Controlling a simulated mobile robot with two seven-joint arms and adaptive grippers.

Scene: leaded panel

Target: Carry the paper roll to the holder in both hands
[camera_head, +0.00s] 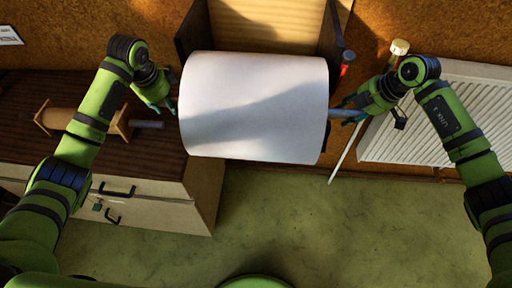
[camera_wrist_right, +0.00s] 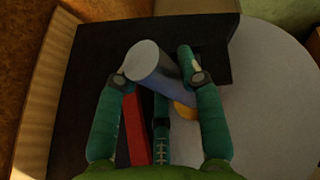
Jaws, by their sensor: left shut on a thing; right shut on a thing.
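The white paper roll (camera_head: 255,105) lies level across the middle of the head view, partly in shadow. My left gripper (camera_head: 168,106) is at its left end; what its fingers close on there is hidden. My right gripper (camera_head: 345,114) is shut on the grey rod (camera_head: 334,115) sticking out of the roll's right end. In the right wrist view, the fingers (camera_wrist_right: 158,66) sit around this rod, with the roll's pale end face (camera_wrist_right: 270,85) beside it. The holder (camera_head: 333,40) has dark side plates and a light wooden back. The roll covers its lower part.
A dark-topped cabinet (camera_head: 70,90) with drawers stands at left, bearing a wooden spool-like piece (camera_head: 62,119). A red-topped part (camera_head: 347,57) is at the holder's right side. A white radiator (camera_head: 440,130) is on the right wall. Green floor (camera_head: 300,230) is clear in front.

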